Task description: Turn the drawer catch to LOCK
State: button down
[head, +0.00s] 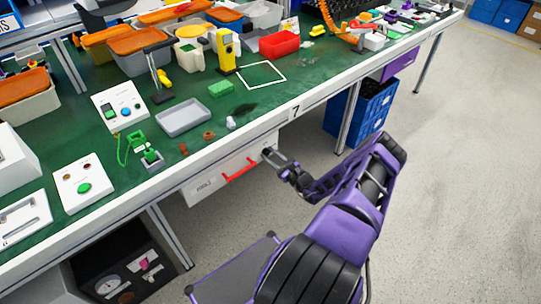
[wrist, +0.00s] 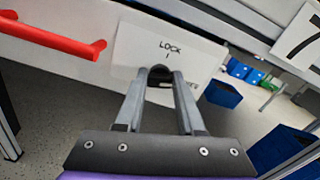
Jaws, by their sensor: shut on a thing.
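The drawer (head: 208,186) is a white front under the green bench, with a red bar handle (head: 240,170). The handle also shows at upper left in the wrist view (wrist: 55,38). The catch (wrist: 160,70) is a small dark knob on a pale plate right of the handle. The plate reads LOCK (wrist: 170,48) above the knob, with a tick under it. A second word at lower right is partly covered by a finger. My gripper (wrist: 160,80) is shut on the catch, one finger on each side. Which way the catch points is hidden between the fingertips.
The bench edge (head: 296,112) with a number 7 overhangs the drawer. Blue crates (head: 365,108) stand under the bench to the right. The grey floor (head: 450,180) on the right is clear.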

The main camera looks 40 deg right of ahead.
jog(key=n, duration=0.3)
jog(key=shift+n, duration=0.3)
jog(key=n, duration=0.3)
jog(key=shift+a+n+p, duration=0.1)
jog(key=shift+n+p, duration=0.2)
jog(key=shift+p, duration=0.1)
jog(key=n, duration=0.3)
jog(key=shift+n+p, duration=0.3)
jog(key=shift+n, duration=0.1)
jog(key=shift+f+n+p, duration=0.15)
jog(key=shift+n+p, duration=0.2)
jog(key=shift+n, duration=1.55)
jog(key=c, duration=0.5)
grip_release()
jog(key=shift+s, duration=0.1)
